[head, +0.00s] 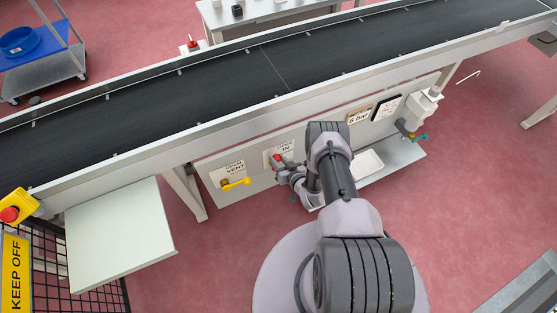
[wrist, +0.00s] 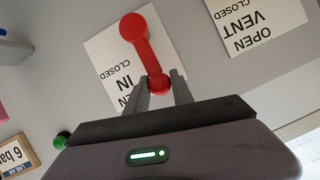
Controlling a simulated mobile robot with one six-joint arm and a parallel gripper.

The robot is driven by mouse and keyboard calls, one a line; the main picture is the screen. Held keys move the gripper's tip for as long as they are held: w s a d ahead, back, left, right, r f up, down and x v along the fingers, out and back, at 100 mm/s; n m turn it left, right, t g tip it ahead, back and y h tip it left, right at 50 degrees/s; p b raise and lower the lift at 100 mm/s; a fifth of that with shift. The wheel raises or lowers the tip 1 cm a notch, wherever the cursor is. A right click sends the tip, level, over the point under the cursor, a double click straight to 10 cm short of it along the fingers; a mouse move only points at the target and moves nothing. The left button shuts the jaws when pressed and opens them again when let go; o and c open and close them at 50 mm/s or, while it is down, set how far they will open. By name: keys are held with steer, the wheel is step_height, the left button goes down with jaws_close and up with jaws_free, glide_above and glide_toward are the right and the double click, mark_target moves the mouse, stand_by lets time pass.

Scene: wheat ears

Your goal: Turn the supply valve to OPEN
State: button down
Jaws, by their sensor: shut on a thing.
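The supply valve's red handle (wrist: 143,55) sits over the white IN label (wrist: 105,60) on the grey panel. In the wrist view the picture is upside down, and the word CLOSED shows left of the handle's upper round end. My gripper (wrist: 159,88) is shut on the handle's lower round end, one finger on each side. The word OPEN on this label is partly covered by the fingers. In the head view a little red of the handle (head: 278,160) shows at my gripper (head: 286,165), below the IN label (head: 278,151). My arm hides part of the panel.
The VENT label (head: 230,174) with its yellow handle (head: 236,184) is left of the IN valve. A 6 bar sign (head: 359,116) and a gauge (head: 386,107) are to the right. The conveyor (head: 215,79) runs above the panel. A white tray (head: 368,162) lies below.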

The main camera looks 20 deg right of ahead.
steer(key=shift+s+a+f, duration=0.1)
steer(key=shift+a, duration=0.1)
steer(key=c, duration=1.1)
jaws_free()
steer(key=shift+d, duration=0.1)
steer(key=p+v, duration=0.6)
steer(key=v, duration=1.1)
steer(key=shift+s, duration=0.15)
